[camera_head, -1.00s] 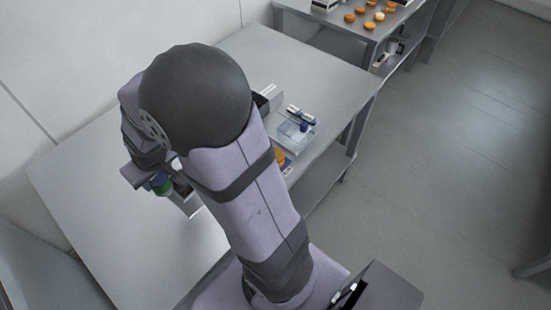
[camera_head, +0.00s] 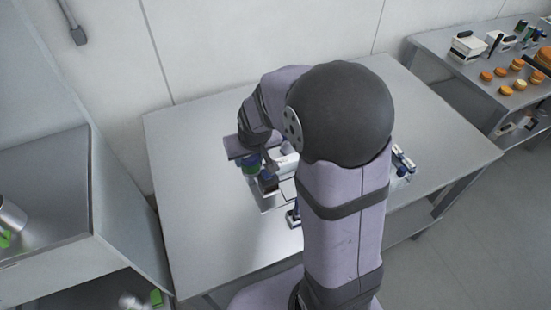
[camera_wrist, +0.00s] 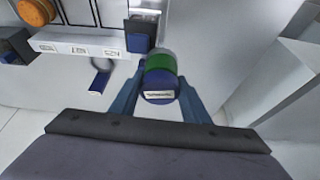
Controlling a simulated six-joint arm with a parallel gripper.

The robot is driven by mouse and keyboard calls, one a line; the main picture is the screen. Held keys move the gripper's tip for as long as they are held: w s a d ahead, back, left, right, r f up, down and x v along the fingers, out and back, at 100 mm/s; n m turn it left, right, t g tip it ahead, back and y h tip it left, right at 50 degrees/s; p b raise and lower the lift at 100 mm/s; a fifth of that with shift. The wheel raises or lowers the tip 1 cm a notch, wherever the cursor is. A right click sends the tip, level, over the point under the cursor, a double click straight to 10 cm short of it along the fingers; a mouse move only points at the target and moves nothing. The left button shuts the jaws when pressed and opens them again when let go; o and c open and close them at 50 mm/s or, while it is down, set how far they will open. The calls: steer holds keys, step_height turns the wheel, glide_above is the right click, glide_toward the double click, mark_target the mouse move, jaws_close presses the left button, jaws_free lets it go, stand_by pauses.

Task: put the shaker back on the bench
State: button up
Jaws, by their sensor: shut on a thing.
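The shaker (camera_wrist: 160,78) is a small cylinder with a green band and a dark blue end bearing a white label. In the wrist view my gripper (camera_wrist: 162,98) is shut on it, one blue finger on each side. My arm hides the middle of the bench.
A white slotted holder (camera_wrist: 80,46), a dark blue-faced block (camera_wrist: 140,38) and an orange round (camera_wrist: 37,10) lie near the shaker. A side bench (camera_head: 440,66) at the right holds several orange rounds (camera_head: 505,90). The bench's front left is clear.

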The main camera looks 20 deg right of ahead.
steer(key=s+d+r+b, duration=0.1)
steer(key=s+d+r, duration=0.15)
steer(key=d, duration=0.35)
steer(key=w+d+f+m+h+b, duration=0.1)
steer(key=w+d+f+b, duration=0.2)
steer(key=w, duration=0.5)
steer(key=w+d+f+m+b, duration=0.15)
steer(key=w+f, duration=0.25)
steer(key=w, duration=0.4)
steer(key=shift+a+f+p, duration=0.15)
steer(key=shift+f+p, duration=0.3)
steer(key=shift+f, duration=1.1)
steer(key=shift+a+f+p, duration=0.15)
steer(key=shift+f+p, duration=0.3)
steer(key=shift+f, duration=1.15)
steer(key=shift+a+f+p, duration=0.15)
steer(key=shift+f+p, duration=0.3)
steer(key=shift+f, duration=1.45)
steer(key=shift+f, duration=0.2)
steer(key=o, duration=1.1)
steer(key=shift+r, duration=0.15)
